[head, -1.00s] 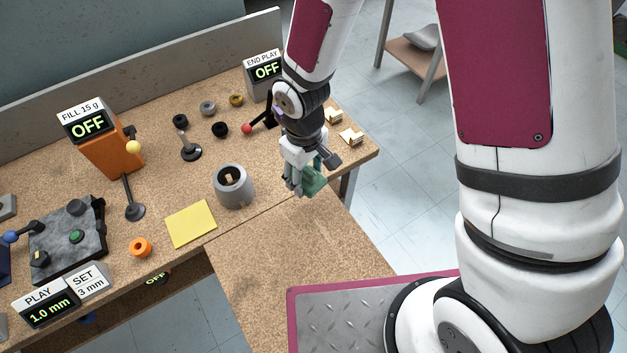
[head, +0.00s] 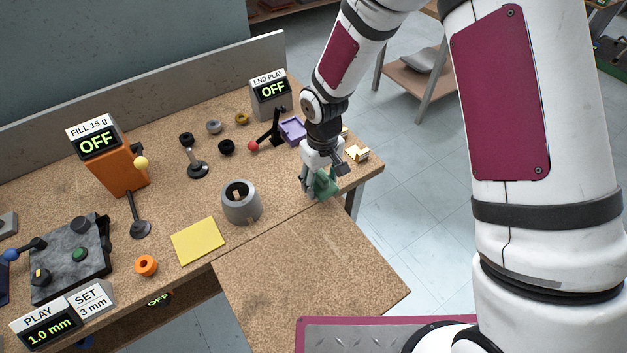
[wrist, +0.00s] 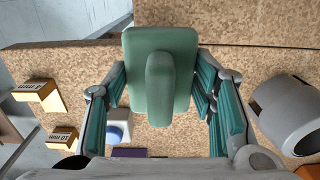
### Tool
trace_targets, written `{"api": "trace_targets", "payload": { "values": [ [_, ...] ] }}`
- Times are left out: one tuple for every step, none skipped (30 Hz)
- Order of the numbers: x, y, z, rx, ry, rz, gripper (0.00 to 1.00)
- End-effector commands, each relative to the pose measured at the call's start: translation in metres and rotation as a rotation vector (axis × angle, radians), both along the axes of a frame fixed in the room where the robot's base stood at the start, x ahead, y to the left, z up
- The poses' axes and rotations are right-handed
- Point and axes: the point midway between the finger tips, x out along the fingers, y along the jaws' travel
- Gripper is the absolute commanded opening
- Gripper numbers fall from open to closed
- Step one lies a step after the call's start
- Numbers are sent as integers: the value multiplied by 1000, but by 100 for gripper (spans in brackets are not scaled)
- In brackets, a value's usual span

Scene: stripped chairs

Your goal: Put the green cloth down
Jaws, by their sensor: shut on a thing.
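The green cloth (wrist: 160,75) shows in the wrist view as a stiff-looking green pad with a raised ridge along its middle. My gripper (wrist: 160,100) is shut on it, with teal-lined fingers on either side. In the head view the green cloth (head: 326,184) hangs at the fingertips of my gripper (head: 317,188), low over the bench's front right part. My fingers hide part of it there. I cannot tell whether its underside touches the bench top.
The front bench leaf (head: 310,270) is bare.

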Motion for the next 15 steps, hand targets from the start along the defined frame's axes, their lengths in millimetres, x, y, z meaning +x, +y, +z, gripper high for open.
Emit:
{"api": "trace_targets", "payload": {
  "values": [
    [7, 5, -1, 1, 0, 0, 21],
    [10, 8, -2, 1, 0, 0, 21],
    [13, 10, -2, 1, 1, 1, 21],
    [15, 11, -2, 1, 1, 1, 21],
    [17, 12, -2, 0, 0, 1, 21],
    [19, 14, -2, 0, 0, 1, 21],
    [20, 15, -2, 0, 0, 1, 21],
    [22, 16, -3, 1, 1, 1, 21],
    [25, 19, -3, 1, 1, 1, 21],
    [27, 20, -5, 0, 1, 1, 21],
    [25, 19, -10, -2, 5, 1, 21],
    [24, 19, -17, -1, 5, 2, 21],
    [24, 19, -21, -2, 5, 2, 21],
    [25, 19, -25, -1, 4, 3, 21],
    [25, 19, -30, -2, 2, 2, 21]
  ]
}}
